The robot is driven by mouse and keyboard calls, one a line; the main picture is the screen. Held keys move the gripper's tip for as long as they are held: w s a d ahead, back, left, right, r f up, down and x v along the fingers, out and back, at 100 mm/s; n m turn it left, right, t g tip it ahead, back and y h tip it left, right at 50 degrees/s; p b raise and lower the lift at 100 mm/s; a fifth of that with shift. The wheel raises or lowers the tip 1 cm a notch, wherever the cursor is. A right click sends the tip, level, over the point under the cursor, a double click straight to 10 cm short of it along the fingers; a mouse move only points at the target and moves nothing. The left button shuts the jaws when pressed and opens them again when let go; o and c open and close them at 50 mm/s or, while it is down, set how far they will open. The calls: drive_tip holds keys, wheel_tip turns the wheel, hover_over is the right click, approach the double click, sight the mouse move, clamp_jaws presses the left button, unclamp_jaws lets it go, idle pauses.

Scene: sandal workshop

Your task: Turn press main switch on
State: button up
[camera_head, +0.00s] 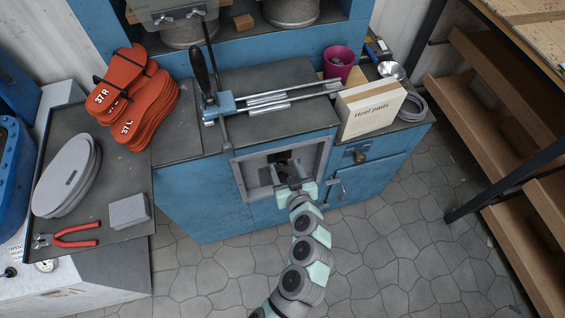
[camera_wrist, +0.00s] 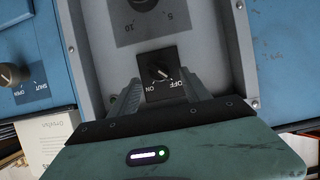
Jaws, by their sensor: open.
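The main switch (camera_wrist: 160,73) is a black rotary knob on a dark square plate, seen upside down in the wrist view. The plate carries the words OFF and ON, and a white mark on the knob seems to point towards OFF. My gripper (camera_wrist: 160,80) is open, with one finger on each side of the switch. I cannot tell whether the fingers touch it. In the head view my gripper (camera_head: 288,178) reaches into the grey-framed recess (camera_head: 238,180) in the front of the blue press cabinet (camera_head: 195,205), and hides the switch there.
A dial plate (camera_wrist: 124,30) with numbers sits beyond the switch. A knob marked OPEN and SHUT (camera_wrist: 12,75) is on the blue panel at left. The floor in front is clear.

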sight(282, 162)
drive_tip(key=shift+x, duration=1.7)
drive_tip(key=shift+r, duration=0.1)
clamp_jaws()
